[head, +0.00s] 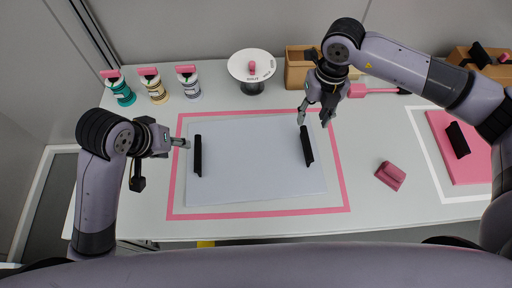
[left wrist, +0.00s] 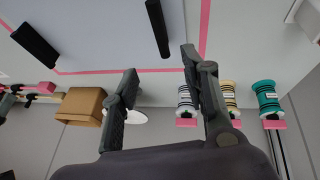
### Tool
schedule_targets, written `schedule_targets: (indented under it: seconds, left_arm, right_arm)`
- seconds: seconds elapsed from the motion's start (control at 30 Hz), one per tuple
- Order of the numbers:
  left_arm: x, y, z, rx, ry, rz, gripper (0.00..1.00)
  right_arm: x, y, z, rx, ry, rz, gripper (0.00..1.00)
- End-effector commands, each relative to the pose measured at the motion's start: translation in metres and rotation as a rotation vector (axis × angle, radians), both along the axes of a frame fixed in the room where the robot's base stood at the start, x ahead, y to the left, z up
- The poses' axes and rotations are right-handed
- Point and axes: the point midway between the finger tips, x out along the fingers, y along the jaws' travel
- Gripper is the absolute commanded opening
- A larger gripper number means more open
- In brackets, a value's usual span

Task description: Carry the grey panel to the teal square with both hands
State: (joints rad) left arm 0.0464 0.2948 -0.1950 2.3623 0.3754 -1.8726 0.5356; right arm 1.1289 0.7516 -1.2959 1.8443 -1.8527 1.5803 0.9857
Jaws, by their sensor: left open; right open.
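The grey panel (head: 250,160) lies flat on the table inside a pink outline (head: 262,212). It has two upright black handles, a left one (head: 198,158) and a right one (head: 307,147). My left gripper (head: 184,143) is open and empty, just left of the left handle's far end. In the left wrist view its open fingers (left wrist: 160,64) point toward that handle (left wrist: 157,28), which is not between them. My right gripper (head: 314,116) is open and empty, above the far end of the right handle and apart from it. No teal square shows in these views.
A pink panel (head: 475,165) with a black handle lies in a white outline (head: 432,155) at right. A pink block (head: 391,176) sits between the outlines. Teal, yellow and grey spools, a round white stand (head: 252,66) and a brown box (head: 299,68) line the back.

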Motion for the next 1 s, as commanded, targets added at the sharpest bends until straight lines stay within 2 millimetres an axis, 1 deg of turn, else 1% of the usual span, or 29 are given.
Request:
schedule_targets:
  seconds: [0.03,0.1,0.37,0.47,0.53,0.67,1.0]
  left_arm:
    - [0.000,0.000,0.001,0.000,0.000,0.001,0.41]
    - [0.000,0.000,0.002,-0.001,0.000,0.002,0.41]
    - [0.000,0.000,0.001,-0.001,0.000,0.002,0.41]
    - [0.002,-0.001,-0.002,-0.001,0.001,0.002,0.41]
    - [0.004,-0.002,-0.008,-0.001,0.003,0.001,0.41]
    - [0.011,-0.005,-0.027,0.001,0.006,0.001,0.41]
    - [0.038,-0.016,-0.089,0.000,0.005,0.002,0.41]
  right_arm:
    - [0.003,-0.009,0.002,-0.034,-0.007,-0.009,0.41]
    - [0.004,-0.015,0.003,-0.057,-0.009,-0.016,0.41]
    - [0.004,-0.015,0.002,-0.056,-0.008,-0.016,0.41]
    - [0.004,-0.014,-0.002,-0.056,-0.007,-0.016,0.41]
    - [0.004,-0.014,-0.008,-0.055,-0.007,-0.016,0.41]
    - [0.002,-0.014,-0.029,-0.055,-0.005,-0.015,0.41]
    - [0.002,-0.014,-0.097,-0.054,-0.004,-0.016,0.41]
